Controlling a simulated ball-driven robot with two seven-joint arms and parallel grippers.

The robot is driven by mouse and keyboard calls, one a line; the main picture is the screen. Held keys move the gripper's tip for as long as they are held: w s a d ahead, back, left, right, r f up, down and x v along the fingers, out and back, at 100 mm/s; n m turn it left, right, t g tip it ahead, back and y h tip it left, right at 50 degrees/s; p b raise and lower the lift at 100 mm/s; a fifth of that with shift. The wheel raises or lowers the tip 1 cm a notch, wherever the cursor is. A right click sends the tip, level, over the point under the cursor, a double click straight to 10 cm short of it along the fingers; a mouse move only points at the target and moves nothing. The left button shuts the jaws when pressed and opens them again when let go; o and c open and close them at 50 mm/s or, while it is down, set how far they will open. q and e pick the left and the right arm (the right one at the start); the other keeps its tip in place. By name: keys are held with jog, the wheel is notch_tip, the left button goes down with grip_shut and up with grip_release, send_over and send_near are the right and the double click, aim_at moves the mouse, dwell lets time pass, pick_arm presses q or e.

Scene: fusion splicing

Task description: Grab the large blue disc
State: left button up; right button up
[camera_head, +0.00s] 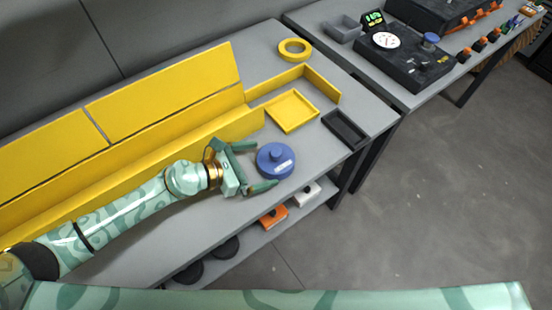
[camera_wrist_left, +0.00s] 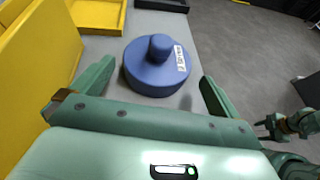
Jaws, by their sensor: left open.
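The large blue disc (camera_head: 275,161) lies flat on the grey table, with a round knob on top and a white label. It also shows in the left wrist view (camera_wrist_left: 157,72), whole and just beyond my fingers. My left gripper (camera_head: 264,167) is open, low over the table, with one finger on each side of the disc's near part. The gripper holds nothing, and I cannot tell whether a finger touches the disc. My right gripper (camera_wrist_left: 266,128) shows small at the right of the left wrist view, away from the disc; its jaw state is unclear.
Yellow panels (camera_head: 165,85) line the table's back. A yellow tray (camera_head: 291,111), a black tray (camera_head: 344,129) and a yellow ring (camera_head: 294,50) lie beyond the disc. A lower shelf holds orange (camera_head: 273,216) and white (camera_head: 306,194) items. A second table carries black equipment (camera_head: 405,58).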

aim_at(269, 161)
pick_arm(q)
jog(key=b+x, duration=0.1)
jog(key=x, duration=0.4)
jog(key=shift+w+f, duration=0.1)
jog(key=shift+w, duration=0.05)
jog(key=c, duration=0.8)
